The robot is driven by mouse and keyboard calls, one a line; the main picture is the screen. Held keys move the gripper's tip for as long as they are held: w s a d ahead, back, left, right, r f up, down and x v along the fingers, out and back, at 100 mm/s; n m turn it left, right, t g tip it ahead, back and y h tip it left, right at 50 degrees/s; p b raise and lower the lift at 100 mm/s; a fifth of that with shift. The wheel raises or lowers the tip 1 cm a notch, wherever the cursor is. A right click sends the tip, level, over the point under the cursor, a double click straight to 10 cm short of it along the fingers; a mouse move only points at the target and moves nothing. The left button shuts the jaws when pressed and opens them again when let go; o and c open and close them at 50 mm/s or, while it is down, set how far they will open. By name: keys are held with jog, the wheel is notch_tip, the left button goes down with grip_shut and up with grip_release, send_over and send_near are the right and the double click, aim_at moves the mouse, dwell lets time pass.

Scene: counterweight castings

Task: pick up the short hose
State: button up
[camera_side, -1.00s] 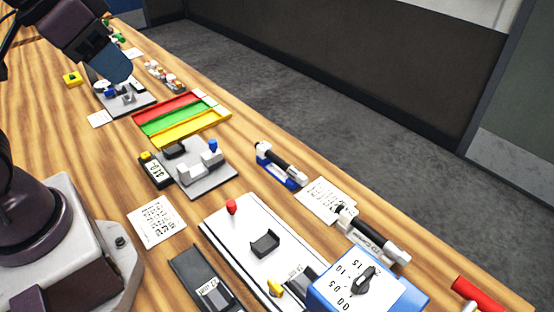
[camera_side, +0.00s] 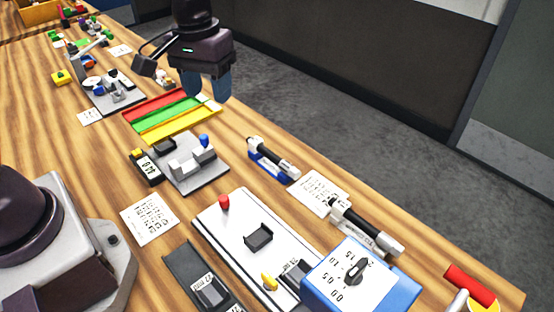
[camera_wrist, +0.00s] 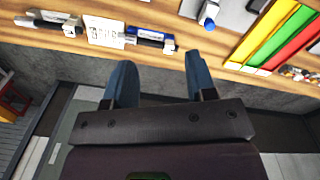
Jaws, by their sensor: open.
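No piece is plainly a hose. A black tube-like piece with pale ends (camera_side: 275,151) lies on a blue holder (camera_side: 262,163) near the table's far edge. It is the shorter of two such pieces and may be the short hose. It also shows in the wrist view (camera_wrist: 147,35). The longer black-and-silver piece (camera_side: 362,226) lies to its right in the side view. My gripper (camera_side: 207,88) is open and empty, with blue fingers pointing down. It is above the far edge, left of the shorter piece. The wrist view shows the parted fingers (camera_wrist: 160,65).
A red, green and yellow tray (camera_side: 172,117) lies below my gripper. A grey fixture plate (camera_side: 205,180), a white board (camera_side: 230,225) and a blue dial box (camera_side: 385,285) stand nearer. A red-headed hammer-like piece (camera_side: 468,285) is at the right. Floor lies past the edge.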

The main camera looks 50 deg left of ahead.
jog(key=w+f+n+g, duration=0.1)
jog(key=w+f+n, duration=0.6)
jog(key=w+f, duration=0.25)
jog(key=n, duration=0.6)
send_over(272, 153)
jog(key=shift+t, duration=0.3)
jog(key=f, duration=0.7)
jog(key=shift+s+f, duration=0.1)
jog(key=shift+s, duration=0.25)
jog(key=shift+w+f, duration=0.2)
jog(key=shift+f, duration=1.3)
jog(key=shift+w+f, duration=0.15)
jog(key=shift+f, duration=1.3)
grip_shut()
